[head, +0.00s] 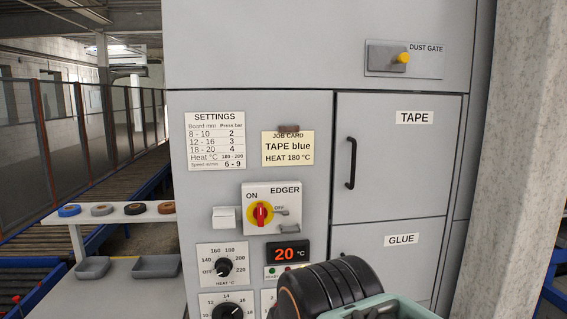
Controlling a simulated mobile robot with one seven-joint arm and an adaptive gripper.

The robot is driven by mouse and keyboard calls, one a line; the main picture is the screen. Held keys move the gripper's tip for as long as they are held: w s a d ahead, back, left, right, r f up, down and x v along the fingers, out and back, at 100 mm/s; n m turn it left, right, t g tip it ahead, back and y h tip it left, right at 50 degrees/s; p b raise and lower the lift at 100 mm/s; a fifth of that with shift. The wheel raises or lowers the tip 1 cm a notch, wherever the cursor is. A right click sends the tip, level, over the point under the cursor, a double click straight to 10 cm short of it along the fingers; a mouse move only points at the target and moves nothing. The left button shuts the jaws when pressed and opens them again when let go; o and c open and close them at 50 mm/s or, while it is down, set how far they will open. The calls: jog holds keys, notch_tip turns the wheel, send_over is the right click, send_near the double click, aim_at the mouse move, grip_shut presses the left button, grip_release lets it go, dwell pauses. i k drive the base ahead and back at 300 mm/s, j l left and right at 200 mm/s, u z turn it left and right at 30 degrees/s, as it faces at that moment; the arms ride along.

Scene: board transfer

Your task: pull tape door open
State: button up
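The tape door (398,188) is a grey panel with a white TAPE label (415,118) at its upper right. It looks shut, flush with the cabinet front. Its black vertical bar handle (351,163) is on the door's left side. Part of my arm, black and pale green, shows at the bottom centre, in front of the lower cabinet. My gripper's fingers cannot be made out in this view, and nothing of mine touches the handle.
A GLUE door (385,262) lies below, partly hidden by my arm. The EDGER switch (262,214) and dials are left of the doors. A shelf (135,215) with several tape rolls stands at left. A concrete pillar (515,150) rises close at right.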

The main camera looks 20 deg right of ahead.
aim_at(395, 154)
jog(key=z, duration=1.2)
